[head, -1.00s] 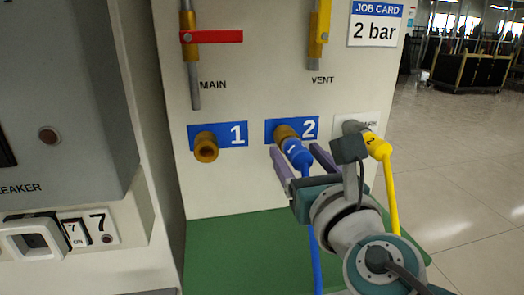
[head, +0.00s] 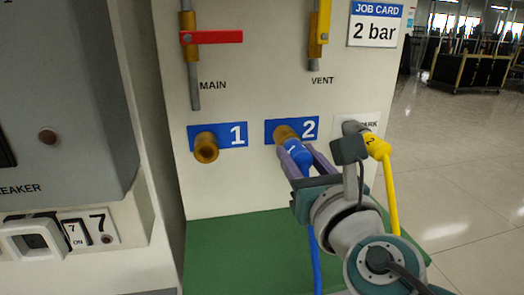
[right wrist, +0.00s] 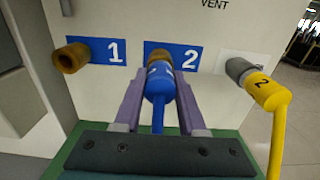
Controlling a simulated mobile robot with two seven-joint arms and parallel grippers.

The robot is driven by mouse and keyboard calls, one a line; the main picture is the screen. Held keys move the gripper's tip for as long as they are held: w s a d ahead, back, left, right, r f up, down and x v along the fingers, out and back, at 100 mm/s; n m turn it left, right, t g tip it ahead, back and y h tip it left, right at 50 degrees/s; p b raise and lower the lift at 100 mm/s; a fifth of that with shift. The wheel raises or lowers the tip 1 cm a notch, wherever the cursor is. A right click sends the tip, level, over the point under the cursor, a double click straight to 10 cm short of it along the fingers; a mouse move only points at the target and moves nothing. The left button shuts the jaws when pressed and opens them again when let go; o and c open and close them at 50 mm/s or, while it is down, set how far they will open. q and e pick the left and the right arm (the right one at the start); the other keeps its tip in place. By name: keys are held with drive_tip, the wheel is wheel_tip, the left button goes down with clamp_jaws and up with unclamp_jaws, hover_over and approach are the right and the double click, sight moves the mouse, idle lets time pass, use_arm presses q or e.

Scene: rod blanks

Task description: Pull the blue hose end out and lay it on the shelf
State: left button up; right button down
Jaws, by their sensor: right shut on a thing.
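The blue hose end (head: 298,158) is on the brass port at label 2 (head: 284,134), and its blue hose (head: 316,262) hangs down below. My right gripper (head: 296,152) is shut on the blue hose end, one purple finger on each side. In the right wrist view the blue hose end (right wrist: 159,82) sits between the fingers, its far end meeting the brass port (right wrist: 159,56). The green shelf (head: 225,250) lies below the panel, its bare part to the left of the hose. My left gripper is not in view.
The brass port at label 1 (head: 205,147) is empty. A yellow hose end (head: 376,146) is on the grey park port to the right, close to my right wrist. A red lever (head: 212,37) and a yellow valve handle (head: 319,25) are above.

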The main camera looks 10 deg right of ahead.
sight(304, 164)
drive_tip(key=shift+r, duration=0.1)
idle(0.4)
drive_tip(key=shift+s, duration=0.2)
drive_tip(key=shift+s, duration=0.35)
drive_tip(key=shift+s+p, duration=0.2)
drive_tip(key=shift+p, duration=0.1)
drive_tip(key=shift+s, duration=0.35)
drive_tip(key=shift+s+p, duration=0.35)
drive_tip(key=shift+s, duration=0.35)
drive_tip(key=shift+s+d, duration=0.1)
drive_tip(key=shift+s, duration=0.65)
drive_tip(key=shift+s, duration=0.4)
drive_tip(key=shift+s+d+p, duration=0.1)
drive_tip(key=shift+s+p, duration=0.45)
drive_tip(key=shift+s, duration=2)
